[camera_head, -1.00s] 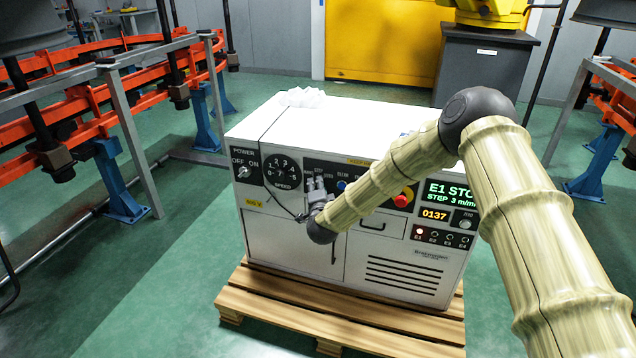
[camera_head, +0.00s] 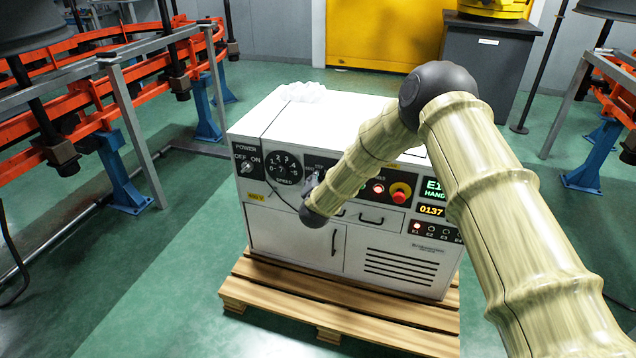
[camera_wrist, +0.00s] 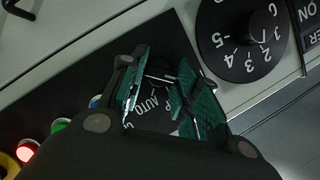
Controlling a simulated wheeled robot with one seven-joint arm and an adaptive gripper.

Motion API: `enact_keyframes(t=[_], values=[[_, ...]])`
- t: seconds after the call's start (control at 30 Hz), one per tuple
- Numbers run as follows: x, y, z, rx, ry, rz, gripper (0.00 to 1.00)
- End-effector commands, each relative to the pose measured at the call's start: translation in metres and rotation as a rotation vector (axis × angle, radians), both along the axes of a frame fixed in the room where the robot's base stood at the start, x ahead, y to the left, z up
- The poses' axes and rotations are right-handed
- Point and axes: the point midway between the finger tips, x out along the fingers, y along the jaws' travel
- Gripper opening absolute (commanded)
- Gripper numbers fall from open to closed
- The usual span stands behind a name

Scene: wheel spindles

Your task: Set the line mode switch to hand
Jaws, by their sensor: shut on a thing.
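The line mode switch (camera_wrist: 158,112) shows in the wrist view as a small dark dial with AUTO and part of another label readable. My gripper (camera_wrist: 160,88) is shut on the switch's knob, with a green-padded finger on each side of it. In the head view my gripper (camera_head: 313,184) is at the control cabinet's front panel, and my arm hides much of the switch there. The green display (camera_head: 435,190) is partly covered by my arm and reads E1 with HAND below.
The white cabinet (camera_head: 300,232) stands on a wooden pallet (camera_head: 285,305). The speed dial (camera_head: 284,168) and power switch (camera_head: 246,167) are left of the gripper. A lit red button (camera_head: 378,188) and the red emergency stop (camera_head: 399,195) are to the right.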

Motion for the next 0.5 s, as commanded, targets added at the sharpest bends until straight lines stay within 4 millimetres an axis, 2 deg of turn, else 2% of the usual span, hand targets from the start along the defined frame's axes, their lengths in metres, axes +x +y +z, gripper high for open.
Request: enact_keyframes(t=[0.3,0.33,0.43,0.5], values=[[-0.001,-0.0002,-0.0021,-0.002,0.003,0.001,0.08],[-0.001,-0.0002,-0.0021,-0.002,0.003,0.001,0.35],[-0.0009,-0.0002,-0.0018,-0.002,0.003,0.001,0.53],[-0.0007,-0.0002,-0.0014,-0.001,0.002,0.0,0.53]])
